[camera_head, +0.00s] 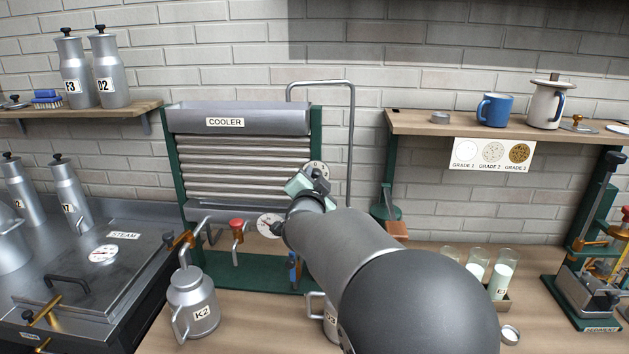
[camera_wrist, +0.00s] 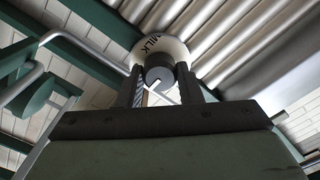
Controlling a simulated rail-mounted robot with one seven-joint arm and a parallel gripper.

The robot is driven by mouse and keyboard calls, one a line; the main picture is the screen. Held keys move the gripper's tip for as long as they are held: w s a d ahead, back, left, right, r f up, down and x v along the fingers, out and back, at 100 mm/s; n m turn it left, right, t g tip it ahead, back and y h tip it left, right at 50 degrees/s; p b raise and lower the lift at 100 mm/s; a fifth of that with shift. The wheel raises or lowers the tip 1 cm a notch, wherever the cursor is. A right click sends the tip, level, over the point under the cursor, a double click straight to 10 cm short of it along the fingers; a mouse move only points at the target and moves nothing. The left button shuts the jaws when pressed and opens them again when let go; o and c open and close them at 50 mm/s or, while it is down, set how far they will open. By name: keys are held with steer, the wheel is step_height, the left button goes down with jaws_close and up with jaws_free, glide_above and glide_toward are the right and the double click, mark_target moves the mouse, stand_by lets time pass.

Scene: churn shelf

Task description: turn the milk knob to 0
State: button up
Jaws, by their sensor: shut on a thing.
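The milk knob (camera_wrist: 160,76) is a small grey cylinder on a round white dial (camera_wrist: 166,46) marked MILK, seen in the wrist view. My gripper (camera_wrist: 160,88) has one finger on each side of the knob and is shut on it. The dial's scale and pointer are mostly hidden, so I cannot read the setting. In the head view the dial (camera_head: 318,166) peeks out at the cooler's right post, behind my gripper (camera_head: 312,180). My arm covers the area below it.
The cooler (camera_head: 240,122) has a green frame and grey horizontal tubes, with a bent pipe (camera_head: 352,130) at its right. A second round dial (camera_head: 270,224) sits lower left of my gripper. Can K2 (camera_head: 192,300) stands below. A shelf (camera_head: 430,122) with mugs is at the right.

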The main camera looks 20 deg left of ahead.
steer(key=n+p, duration=0.2)
steer(key=n, duration=0.2)
steer(key=shift+r+n, duration=0.1)
steer(key=shift+n, duration=0.3)
steer(key=shift+a+n+p, duration=0.1)
steer(key=shift+n+p, duration=3.05)
steer(key=shift+n, duration=3.35)
steer(key=shift+f, duration=0.2)
steer(key=o, duration=1)
steer(key=shift+s, duration=0.15)
